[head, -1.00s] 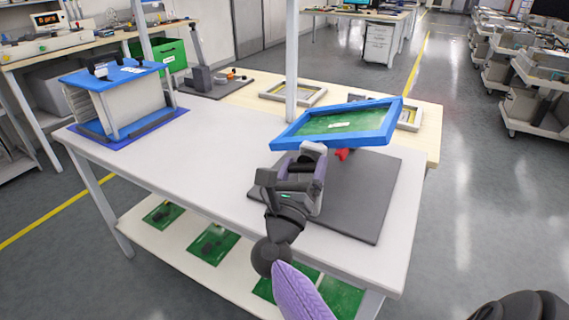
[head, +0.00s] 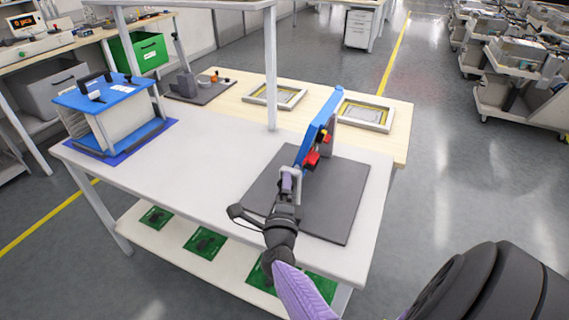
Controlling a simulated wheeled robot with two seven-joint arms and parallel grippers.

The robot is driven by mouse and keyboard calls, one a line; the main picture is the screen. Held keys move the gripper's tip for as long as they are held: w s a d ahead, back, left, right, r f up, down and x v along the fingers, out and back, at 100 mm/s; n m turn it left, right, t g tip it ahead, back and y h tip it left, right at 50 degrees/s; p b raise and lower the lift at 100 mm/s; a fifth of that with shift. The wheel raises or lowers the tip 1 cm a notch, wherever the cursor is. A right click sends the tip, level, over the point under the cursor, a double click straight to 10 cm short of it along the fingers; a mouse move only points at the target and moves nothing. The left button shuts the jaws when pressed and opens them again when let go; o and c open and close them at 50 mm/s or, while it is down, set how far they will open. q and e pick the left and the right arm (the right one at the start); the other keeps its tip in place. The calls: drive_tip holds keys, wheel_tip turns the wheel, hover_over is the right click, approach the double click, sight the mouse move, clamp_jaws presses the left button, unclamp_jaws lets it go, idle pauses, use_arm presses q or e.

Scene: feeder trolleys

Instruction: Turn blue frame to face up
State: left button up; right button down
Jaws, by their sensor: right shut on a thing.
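The blue frame (head: 317,128) is seen nearly edge-on, standing steeply tilted above the dark grey mat (head: 338,205) on the white table. Its green inner panel is hidden from this angle. My right gripper (head: 291,178) is shut on the near lower end of the frame and holds it over the mat. Red parts (head: 312,158) show just beside the frame, with a grey upright piece behind them. Whether the frame touches these parts cannot be told. My left gripper is not in view.
A blue-topped rack (head: 108,95) stands on a blue mat at the table's left. A white post (head: 270,70) rises behind the mat. Two pale frames (head: 365,112) lie on the wooden table behind. Green boards (head: 205,242) lie on the lower shelf. The white tabletop's middle is clear.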

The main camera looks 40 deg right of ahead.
drive_tip(key=n+p, duration=0.2)
drive_tip(key=n+g+y+p, duration=0.1)
drive_tip(key=n+p, duration=0.3)
drive_tip(key=p, duration=0.1)
drive_tip(key=shift+r+g+y, duration=0.25)
drive_tip(key=shift+g+y, duration=0.15)
drive_tip(key=n+g+p, duration=0.1)
drive_tip(key=n+p, duration=0.2)
drive_tip(key=shift+f+n+g, duration=0.15)
drive_tip(key=shift+n+g, duration=0.15)
drive_tip(key=shift+g, duration=0.1)
drive_tip(key=shift+n+g+p, duration=0.6)
drive_tip(key=shift+n+p, duration=0.1)
drive_tip(key=shift+n, duration=0.2)
drive_tip(key=shift+f+n+g, duration=0.1)
drive_tip(key=shift+n+g, duration=0.3)
drive_tip(key=shift+n, duration=0.2)
drive_tip(key=shift+n+g, duration=0.6)
drive_tip(key=shift+n, duration=0.3)
drive_tip(key=shift+n+g, duration=0.6)
drive_tip(key=shift+n, duration=0.3)
drive_tip(key=shift+b, duration=0.3)
